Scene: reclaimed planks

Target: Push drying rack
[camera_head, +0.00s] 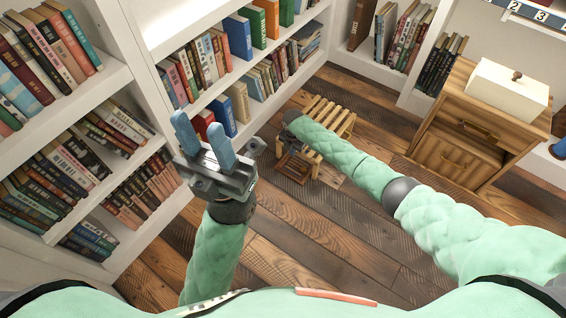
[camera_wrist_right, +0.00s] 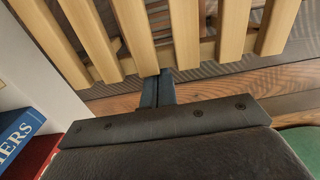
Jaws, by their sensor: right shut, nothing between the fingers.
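The drying rack (camera_head: 335,118), a small light-wood slatted frame, stands on the plank floor in front of the bookshelf. My right forearm crosses in front of it and hides part of it. In the right wrist view its pale slats (camera_wrist_right: 187,35) fill the top. My right gripper (camera_wrist_right: 157,88) is shut and empty, its dark fingertips close to the lower ends of the slats; I cannot tell whether they touch. My left gripper (camera_head: 203,138) is open and empty, raised in front of the bookshelf, apart from the rack.
A white bookshelf (camera_head: 120,75) full of books runs along the left and back. A wooden cabinet (camera_head: 455,150) with a cream box (camera_head: 507,92) on top stands at the right. Bare plank floor (camera_head: 300,250) lies in front of the rack and between it and the cabinet.

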